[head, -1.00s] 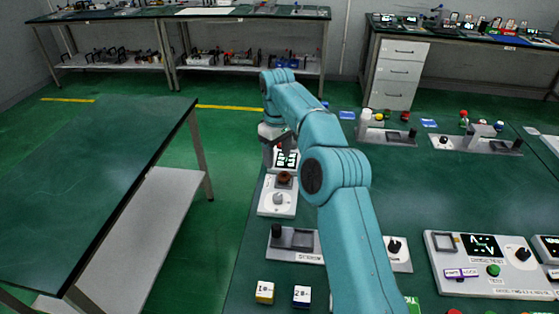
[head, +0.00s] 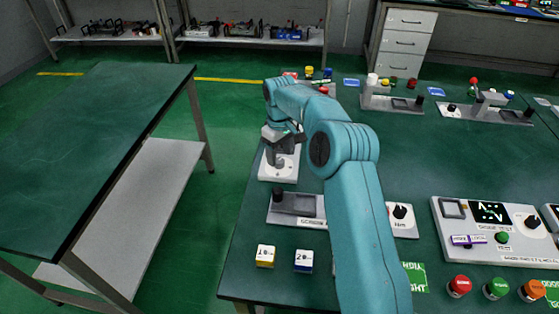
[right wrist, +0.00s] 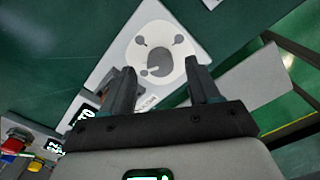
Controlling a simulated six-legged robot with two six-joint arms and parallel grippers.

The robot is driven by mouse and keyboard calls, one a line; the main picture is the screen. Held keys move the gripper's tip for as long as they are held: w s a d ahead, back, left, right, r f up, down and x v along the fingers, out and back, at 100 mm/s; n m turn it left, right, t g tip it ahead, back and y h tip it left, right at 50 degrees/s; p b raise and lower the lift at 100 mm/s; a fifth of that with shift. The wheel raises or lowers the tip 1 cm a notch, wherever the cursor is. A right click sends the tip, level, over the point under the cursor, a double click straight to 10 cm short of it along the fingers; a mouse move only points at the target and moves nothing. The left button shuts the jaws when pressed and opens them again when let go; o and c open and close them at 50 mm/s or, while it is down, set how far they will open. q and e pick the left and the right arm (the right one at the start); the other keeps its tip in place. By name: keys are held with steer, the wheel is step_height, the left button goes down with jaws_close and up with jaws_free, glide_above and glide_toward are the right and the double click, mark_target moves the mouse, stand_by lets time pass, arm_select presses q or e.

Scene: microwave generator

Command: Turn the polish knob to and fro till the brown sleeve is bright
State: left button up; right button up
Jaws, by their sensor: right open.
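The white polish plate (head: 268,171) stands at the left edge of the green table in the head view. My right gripper (head: 279,158) is directly above it, pointing down, and hides much of it. In the right wrist view the plate (right wrist: 192,38) shows a pale round dial with a small grey knob (right wrist: 155,71). The open fingers of my right gripper (right wrist: 160,69) stand on either side of the knob's place in the picture, with nothing between them. Whether they touch it I cannot tell. I cannot make out the brown sleeve now. My left gripper is out of view.
A grey fixture (head: 306,207) with a black knob lies nearer on the table. Two small blocks, yellow-white (head: 265,256) and blue-white (head: 303,261), sit in front. A gauge panel (head: 470,250) stands at right. A separate green-topped table (head: 85,150) is at left, across a floor gap.

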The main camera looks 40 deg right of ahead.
mark_target(279, 163)
steer(key=shift+f, duration=1.35)
steer(key=c, duration=1)
steer(key=shift+c, duration=0.2)
steer(key=shift+m, duration=0.3)
